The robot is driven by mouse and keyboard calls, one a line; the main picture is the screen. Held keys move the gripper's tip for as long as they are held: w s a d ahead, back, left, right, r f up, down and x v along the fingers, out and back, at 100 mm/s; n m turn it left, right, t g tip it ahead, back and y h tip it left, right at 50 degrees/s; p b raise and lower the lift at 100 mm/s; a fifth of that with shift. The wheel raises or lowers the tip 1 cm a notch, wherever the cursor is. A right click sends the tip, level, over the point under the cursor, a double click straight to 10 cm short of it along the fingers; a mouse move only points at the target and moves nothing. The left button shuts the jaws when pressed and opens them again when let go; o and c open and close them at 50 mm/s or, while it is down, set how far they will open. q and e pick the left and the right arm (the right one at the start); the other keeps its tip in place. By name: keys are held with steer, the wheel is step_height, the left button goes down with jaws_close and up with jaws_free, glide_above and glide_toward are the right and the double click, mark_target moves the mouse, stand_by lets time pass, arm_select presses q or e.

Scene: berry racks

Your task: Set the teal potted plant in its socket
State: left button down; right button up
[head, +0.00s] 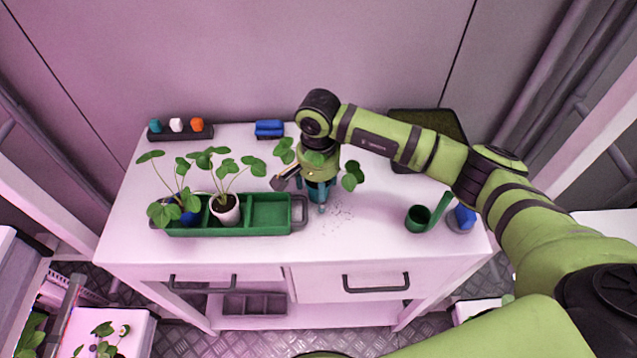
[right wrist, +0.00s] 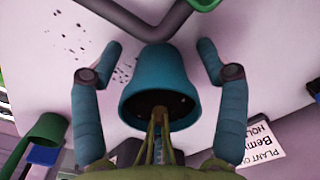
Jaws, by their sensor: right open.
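The teal pot (right wrist: 158,90) stands on the white table just right of the green tray (head: 297,222). In the head view its body is mostly hidden by my right gripper (head: 316,195), and green leaves (head: 352,176) show around it. In the right wrist view, my right gripper (right wrist: 160,50) is open, with one finger on each side of the pot and visible gaps between fingers and pot. The tray has a blue pot with a plant in its left socket, a pale pot (head: 225,212) with a plant in the middle, and an empty right socket (head: 271,212). My left gripper is not in view.
A grey tray handle (right wrist: 166,32) lies close beyond the pot. Dark crumbs (head: 340,212) are scattered beside it. A small rack (head: 181,134) and blue box (head: 269,129) are at the back.

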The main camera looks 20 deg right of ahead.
steer(key=c, duration=1.3)
steer(key=shift+c, duration=0.7)
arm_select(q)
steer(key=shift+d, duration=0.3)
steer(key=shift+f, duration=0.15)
arm_select(e)
steer(key=shift+r, duration=0.15)
